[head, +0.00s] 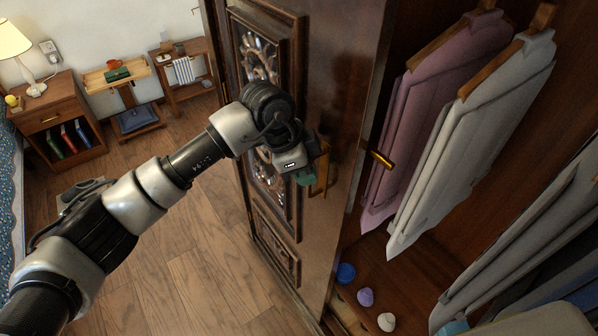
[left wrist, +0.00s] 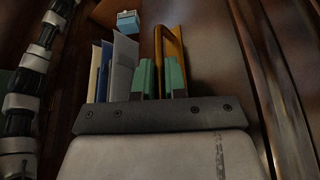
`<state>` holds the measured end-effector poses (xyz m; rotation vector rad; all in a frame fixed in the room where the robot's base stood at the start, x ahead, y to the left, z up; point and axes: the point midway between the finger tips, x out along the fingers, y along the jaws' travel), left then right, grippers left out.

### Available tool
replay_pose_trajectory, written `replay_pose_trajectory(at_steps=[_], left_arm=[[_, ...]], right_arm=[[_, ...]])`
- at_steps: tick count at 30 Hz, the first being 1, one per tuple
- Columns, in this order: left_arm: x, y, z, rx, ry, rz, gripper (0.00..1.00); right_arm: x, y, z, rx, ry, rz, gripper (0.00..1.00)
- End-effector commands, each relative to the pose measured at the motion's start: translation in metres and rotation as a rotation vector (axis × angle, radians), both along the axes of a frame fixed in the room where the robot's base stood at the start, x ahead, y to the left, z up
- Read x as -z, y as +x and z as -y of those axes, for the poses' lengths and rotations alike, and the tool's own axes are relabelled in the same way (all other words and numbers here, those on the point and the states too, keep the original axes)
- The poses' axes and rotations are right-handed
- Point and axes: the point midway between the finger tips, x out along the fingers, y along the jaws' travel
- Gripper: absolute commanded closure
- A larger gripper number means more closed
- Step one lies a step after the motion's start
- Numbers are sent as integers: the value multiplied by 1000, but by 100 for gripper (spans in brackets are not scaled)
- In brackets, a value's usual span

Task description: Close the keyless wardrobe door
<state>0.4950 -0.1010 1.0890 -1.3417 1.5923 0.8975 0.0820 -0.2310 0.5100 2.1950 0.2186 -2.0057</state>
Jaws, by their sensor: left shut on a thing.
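The dark wooden wardrobe door (head: 345,75) has carved panels and a plain strip beside the open interior. A golden handle (head: 320,178) stands out from the plain strip; it also shows in the left wrist view (left wrist: 172,42). My left gripper (head: 307,177) is at this handle, shut on it, with the green fingers on either side of it in the wrist view. A small brass piece (head: 380,159) sticks out at the strip's right edge. No key shows on the gripped handle. Part of what looks like my right gripper (head: 462,327) shows at the bottom edge; its jaws are unclear.
Inside the wardrobe hang a mauve garment (head: 440,85) and a grey garment (head: 475,125). Small round things, such as a purple one (head: 365,297), lie on its floor. A nightstand (head: 62,118) and small tables stand at the back left. The wooden floor (head: 190,225) before the door is clear.

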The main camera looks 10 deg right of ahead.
Motion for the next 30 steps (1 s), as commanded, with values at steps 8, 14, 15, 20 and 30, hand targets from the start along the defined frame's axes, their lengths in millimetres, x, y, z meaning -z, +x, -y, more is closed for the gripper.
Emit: replay_pose_trajectory(at_steps=[8, 14, 15, 20, 30], left_arm=[[0, -6, 6, 17, -12, -1, 76], [-1, -4, 6, 12, -13, 2, 63], [-1, -4, 6, 11, -13, 3, 63], [-3, -2, 5, 9, -13, 5, 63], [-13, 1, 0, 4, -13, 10, 63]], right_arm=[[0, 0, 1, 3, -2, -1, 100], [0, 0, 5, 3, -6, -1, 100], [0, 0, 5, 2, -7, -1, 100], [0, 0, 5, 2, -7, -1, 100], [4, 0, 5, 2, -6, -2, 100]])
